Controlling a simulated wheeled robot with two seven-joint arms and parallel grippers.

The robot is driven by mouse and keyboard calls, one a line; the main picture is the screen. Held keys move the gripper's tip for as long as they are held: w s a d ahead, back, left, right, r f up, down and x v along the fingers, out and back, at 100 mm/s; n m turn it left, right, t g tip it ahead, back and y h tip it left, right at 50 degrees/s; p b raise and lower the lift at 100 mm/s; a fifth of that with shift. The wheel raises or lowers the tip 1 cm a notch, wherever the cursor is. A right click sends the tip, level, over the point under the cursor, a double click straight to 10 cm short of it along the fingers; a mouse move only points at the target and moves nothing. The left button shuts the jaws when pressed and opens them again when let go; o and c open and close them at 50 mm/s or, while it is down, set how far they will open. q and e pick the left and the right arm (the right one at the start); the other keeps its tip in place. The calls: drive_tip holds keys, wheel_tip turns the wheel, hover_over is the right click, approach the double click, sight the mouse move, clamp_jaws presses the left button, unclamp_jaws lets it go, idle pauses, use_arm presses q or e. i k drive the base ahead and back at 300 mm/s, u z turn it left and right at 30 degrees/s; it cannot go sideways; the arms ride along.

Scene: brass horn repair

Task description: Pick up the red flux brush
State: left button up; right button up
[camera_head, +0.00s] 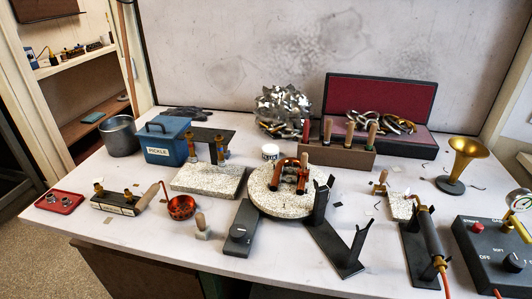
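A slim red upright handle (306,132) stands at the left end of the brown wooden tool holder (346,162), at the back of the bench. It looks like the red flux brush, but its lower part and bristles are hidden or too small to make out. Several wooden-handled tools stand in the same holder to its right. Neither of my grippers shows in the head view, and nothing is seen holding the red handle.
In front of the holder is a round speckled block (262,199) with copper tubing on it. A black forked stand (334,247) is nearer. A blue pickle box (165,146) stands left, a brass bell (466,152) right.

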sight(307, 125)
drive_tip(key=k, duration=0.35)
drive_tip(key=u, duration=3.5)
drive_tip(key=i, duration=0.1)
drive_tip(key=z, duration=2.35)
drive_tip(key=i, duration=0.55)
drive_tip(key=z, duration=0.55)
